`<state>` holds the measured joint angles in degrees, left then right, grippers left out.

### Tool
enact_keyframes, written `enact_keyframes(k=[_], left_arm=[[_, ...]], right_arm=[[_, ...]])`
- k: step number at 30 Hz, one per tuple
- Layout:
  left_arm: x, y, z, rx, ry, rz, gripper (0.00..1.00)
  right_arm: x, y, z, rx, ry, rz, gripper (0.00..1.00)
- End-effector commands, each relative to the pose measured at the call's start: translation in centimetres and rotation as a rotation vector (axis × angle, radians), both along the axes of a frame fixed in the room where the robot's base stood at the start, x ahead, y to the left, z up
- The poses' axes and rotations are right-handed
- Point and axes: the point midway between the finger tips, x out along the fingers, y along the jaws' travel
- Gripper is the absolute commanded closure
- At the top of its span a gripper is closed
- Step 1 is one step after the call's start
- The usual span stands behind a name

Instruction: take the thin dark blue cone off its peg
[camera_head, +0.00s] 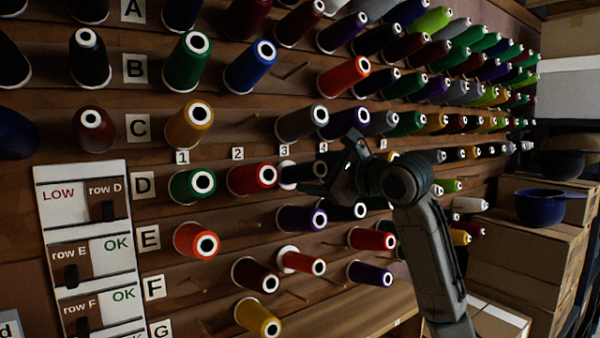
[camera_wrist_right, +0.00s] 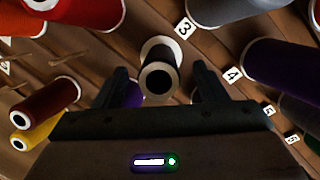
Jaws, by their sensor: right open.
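The thin dark blue cone (camera_head: 292,178) sits on its peg in row D under label 3, its white base against the wall. My right gripper (camera_head: 318,184) is open in front of it and partly covers it in the head view. In the right wrist view the cone's (camera_wrist_right: 158,63) end faces me, with a pale ring and dark hole. It lies between the two open fingers of my right gripper (camera_wrist_right: 161,80), near their tips, with a gap on both sides. My left gripper is not in view.
A red cone (camera_head: 252,179) is to the left in row D. A purple cone (camera_head: 296,218) sits just below, and a grey cone (camera_head: 300,123) above. A row-status board (camera_head: 88,225) hangs at left. Boxes and a blue bowl (camera_head: 540,206) stand at right.

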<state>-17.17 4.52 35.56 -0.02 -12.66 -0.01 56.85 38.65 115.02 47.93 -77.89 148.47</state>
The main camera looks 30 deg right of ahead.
Motion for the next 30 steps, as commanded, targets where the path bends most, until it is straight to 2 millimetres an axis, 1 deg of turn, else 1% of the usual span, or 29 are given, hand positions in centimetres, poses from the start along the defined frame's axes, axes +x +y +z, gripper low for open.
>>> enact_keyframes(k=[3,4,10,14,17,30], left_arm=[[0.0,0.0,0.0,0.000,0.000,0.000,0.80],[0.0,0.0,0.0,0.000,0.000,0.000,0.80],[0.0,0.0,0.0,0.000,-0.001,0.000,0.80],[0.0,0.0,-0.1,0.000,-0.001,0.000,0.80],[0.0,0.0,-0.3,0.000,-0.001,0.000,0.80],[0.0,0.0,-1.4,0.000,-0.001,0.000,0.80]], right_arm=[[0.0,0.0,0.0,0.000,0.000,0.000,0.35],[0.0,0.0,0.0,0.000,0.000,0.000,0.38],[0.0,0.0,0.0,0.000,0.000,0.000,0.78],[-0.1,0.0,0.0,-0.001,-0.001,-0.001,0.78],[-0.6,-0.1,0.1,-0.002,-0.003,-0.002,0.78],[-4.0,-0.4,0.8,0.000,-0.003,-0.001,0.78]])
